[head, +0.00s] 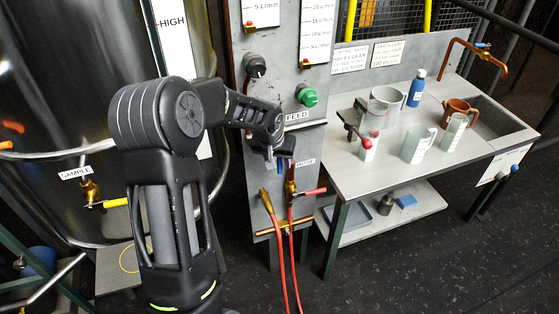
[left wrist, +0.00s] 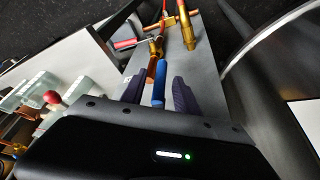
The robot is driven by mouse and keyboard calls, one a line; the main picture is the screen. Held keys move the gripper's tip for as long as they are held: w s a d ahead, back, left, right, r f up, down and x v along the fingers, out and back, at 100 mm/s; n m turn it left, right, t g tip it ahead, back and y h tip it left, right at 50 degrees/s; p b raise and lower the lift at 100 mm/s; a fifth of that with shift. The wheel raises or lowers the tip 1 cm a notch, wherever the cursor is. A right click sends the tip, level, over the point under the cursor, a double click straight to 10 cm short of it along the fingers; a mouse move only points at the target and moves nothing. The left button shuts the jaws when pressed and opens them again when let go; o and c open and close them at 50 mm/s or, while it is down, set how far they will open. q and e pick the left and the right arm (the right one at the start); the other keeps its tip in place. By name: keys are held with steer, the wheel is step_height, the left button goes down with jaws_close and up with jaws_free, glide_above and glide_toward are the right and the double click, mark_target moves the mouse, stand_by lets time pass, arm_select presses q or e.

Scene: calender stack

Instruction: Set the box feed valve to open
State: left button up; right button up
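The panel carries a FEED label (head: 297,115). Just below it, a blue lever handle (head: 281,164) is partly hidden by my left gripper (head: 270,152). In the left wrist view the blue handle (left wrist: 159,84) stands between the two fingers of my left gripper (left wrist: 159,92), with a visible gap on each side. The fingers are apart, and I see no grip on the handle. A copper pipe (left wrist: 150,76) shows beside the handle. Whether the valve is open or closed I cannot tell. My right gripper is not in view.
A red-handled hose valve (head: 313,191) sits below, with red hoses (head: 283,250) hanging down. A green knob (head: 308,97) and black knob (head: 255,65) are above. A bench (head: 395,170) with jugs stands right; a steel tank (head: 60,100) stands left.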

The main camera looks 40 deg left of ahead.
arm_select(q)
steer(key=shift+w+f, duration=0.25)
steer(key=shift+f, duration=0.35)
jaws_close()
stand_by(1.1)
